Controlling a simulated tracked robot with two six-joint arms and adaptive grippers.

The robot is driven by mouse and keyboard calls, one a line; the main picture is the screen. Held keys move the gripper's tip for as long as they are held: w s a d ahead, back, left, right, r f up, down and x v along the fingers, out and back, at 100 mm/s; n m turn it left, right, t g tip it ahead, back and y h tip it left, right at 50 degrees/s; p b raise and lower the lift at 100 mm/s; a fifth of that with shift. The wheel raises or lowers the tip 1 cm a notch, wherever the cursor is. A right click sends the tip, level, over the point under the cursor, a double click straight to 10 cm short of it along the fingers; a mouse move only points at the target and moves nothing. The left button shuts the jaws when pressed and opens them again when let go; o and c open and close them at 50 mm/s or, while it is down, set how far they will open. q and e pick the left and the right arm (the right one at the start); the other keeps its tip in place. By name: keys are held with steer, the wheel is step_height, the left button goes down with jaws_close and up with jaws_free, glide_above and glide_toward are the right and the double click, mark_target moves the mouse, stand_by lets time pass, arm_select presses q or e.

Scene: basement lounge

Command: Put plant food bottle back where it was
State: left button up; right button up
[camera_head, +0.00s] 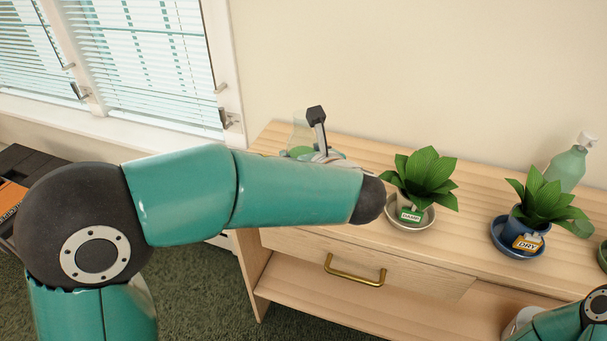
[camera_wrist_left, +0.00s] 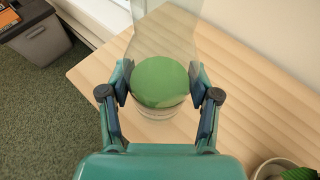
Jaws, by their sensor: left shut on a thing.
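The plant food bottle (camera_wrist_left: 160,84) is clear with green contents. In the left wrist view it stands between the two fingers of my left gripper (camera_wrist_left: 161,96), which is shut on it. The bottle is over the left end of the wooden cabinet top; I cannot tell whether its base touches the wood. In the head view its clear upper part (camera_head: 302,130) shows behind my left forearm, which hides the rest. Only a part of my left gripper (camera_head: 318,135) shows above the forearm there. Part of my right arm is at the lower right; its gripper is not in view.
On the cabinet (camera_head: 380,155) stand a plant labelled damp on a pale saucer (camera_head: 410,223), a plant labelled dry on a blue saucer (camera_head: 515,250), and a green spray bottle (camera_head: 568,168). A grey bin (camera_wrist_left: 40,42) is on the carpet at left. Bare wood lies right of my left gripper.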

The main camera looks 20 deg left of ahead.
arm_select(q)
steer(key=shift+f+b, duration=0.45)
steer(key=shift+f, duration=1.65)
steer(key=shift+f, duration=0.2)
steer(key=o, duration=1.5)
steer(key=shift+r, duration=0.15)
steer(key=shift+s+d+r, duration=0.1)
steer(key=p+v, duration=0.1)
steer(key=v, duration=1)
steer(key=shift+s+d, duration=0.2)
steer(key=shift+s, duration=0.15)
